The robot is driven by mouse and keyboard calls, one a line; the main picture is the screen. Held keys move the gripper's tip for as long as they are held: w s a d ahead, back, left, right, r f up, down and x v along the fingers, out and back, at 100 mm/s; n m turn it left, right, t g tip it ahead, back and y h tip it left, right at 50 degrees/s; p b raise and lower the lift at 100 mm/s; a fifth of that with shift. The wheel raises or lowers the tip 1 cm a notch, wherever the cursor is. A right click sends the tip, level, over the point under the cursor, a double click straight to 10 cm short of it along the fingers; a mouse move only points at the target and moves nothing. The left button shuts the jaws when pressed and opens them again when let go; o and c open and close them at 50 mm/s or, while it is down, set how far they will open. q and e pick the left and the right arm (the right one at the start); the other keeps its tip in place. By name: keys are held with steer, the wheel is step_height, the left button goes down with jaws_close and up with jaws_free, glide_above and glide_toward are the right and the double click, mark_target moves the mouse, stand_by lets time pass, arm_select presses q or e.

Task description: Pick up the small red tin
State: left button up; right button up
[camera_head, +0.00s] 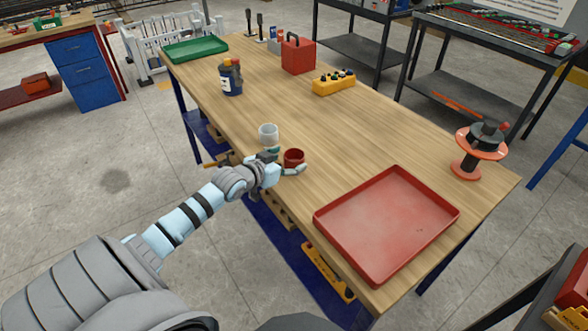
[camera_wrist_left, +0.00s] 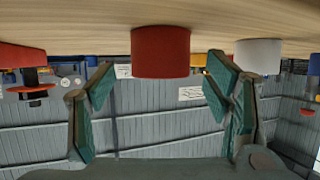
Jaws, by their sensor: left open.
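The small red tin (camera_head: 294,157) stands on the wooden table (camera_head: 330,130) near its left edge. My left gripper (camera_head: 286,165) is open at the tin, with its fingers low near the tabletop. In the left wrist view, which looks upside down, the tin (camera_wrist_left: 160,52) sits ahead between the two open fingertips (camera_wrist_left: 158,80). I cannot tell whether either finger touches it. A whitish cup or tin (camera_head: 268,134) stands just behind my gripper, and in the wrist view it shows beside the right-hand finger (camera_wrist_left: 258,56). My right gripper is not in view.
A large red tray (camera_head: 387,222) lies at the near end of the table. An orange spool (camera_head: 480,150) stands at the right corner. A yellow block (camera_head: 334,83), a red box (camera_head: 298,55), a dark blue container (camera_head: 230,79) and a green tray (camera_head: 195,49) are farther back. The table's middle is clear.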

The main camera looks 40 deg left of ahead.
mark_target(299, 153)
arm_select(q)
steer(key=x, duration=0.2)
steer(key=b+x, duration=0.1)
steer(key=x, duration=0.1)
steer(key=shift+w+a+r, duration=0.1)
steer(key=shift+r, duration=0.25)
steer(key=c, duration=1.2)
steer(key=shift+c, duration=0.2)
